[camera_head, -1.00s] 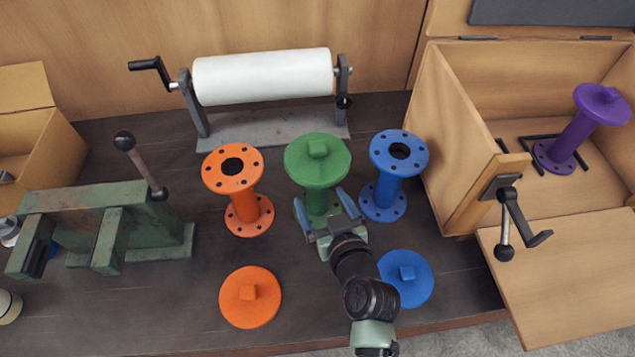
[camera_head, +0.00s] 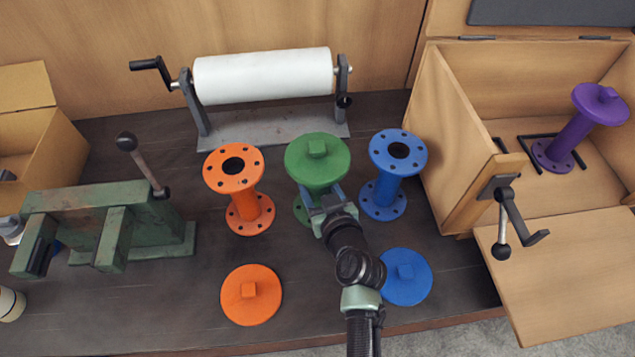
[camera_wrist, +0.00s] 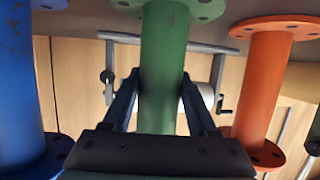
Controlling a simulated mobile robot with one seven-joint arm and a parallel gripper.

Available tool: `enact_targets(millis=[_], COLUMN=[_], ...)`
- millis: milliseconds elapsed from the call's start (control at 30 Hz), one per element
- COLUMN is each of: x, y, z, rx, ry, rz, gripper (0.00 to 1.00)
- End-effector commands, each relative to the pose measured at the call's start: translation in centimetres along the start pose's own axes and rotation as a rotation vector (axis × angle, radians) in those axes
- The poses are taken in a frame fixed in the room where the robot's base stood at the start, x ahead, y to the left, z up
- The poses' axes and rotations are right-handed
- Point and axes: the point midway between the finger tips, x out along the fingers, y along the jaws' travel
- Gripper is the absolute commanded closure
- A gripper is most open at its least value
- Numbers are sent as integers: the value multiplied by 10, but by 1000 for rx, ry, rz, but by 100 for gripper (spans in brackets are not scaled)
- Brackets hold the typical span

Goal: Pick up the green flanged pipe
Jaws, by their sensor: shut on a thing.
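The green flanged pipe (camera_head: 317,168) stands upright on the dark bench between the orange and blue pipes, with a green square-knobbed cap on its top flange. My gripper (camera_head: 322,197) reaches it from the front, below the top flange. In the wrist view the two fingers of my gripper (camera_wrist: 158,95) lie on either side of the green pipe's shaft (camera_wrist: 163,60) and are shut on it. The arm hides part of the lower flange in the head view.
The orange pipe (camera_head: 245,198) stands close on the left and the blue pipe (camera_head: 388,185) close on the right. An orange cap (camera_head: 250,295) and a blue cap (camera_head: 404,278) lie in front. A white roller (camera_head: 263,76) stands behind. A wooden box (camera_head: 445,150) holding a purple pipe (camera_head: 575,130) is right; a green vise (camera_head: 110,215) is left.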

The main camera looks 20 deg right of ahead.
Motion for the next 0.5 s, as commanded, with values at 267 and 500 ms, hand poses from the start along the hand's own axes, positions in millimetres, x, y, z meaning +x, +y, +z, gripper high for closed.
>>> enact_targets(millis=[267, 500], x=[0, 0], y=[0, 1], z=[0, -3], rx=[0, 0], ry=[0, 7], rz=[0, 2], gripper=[100, 100])
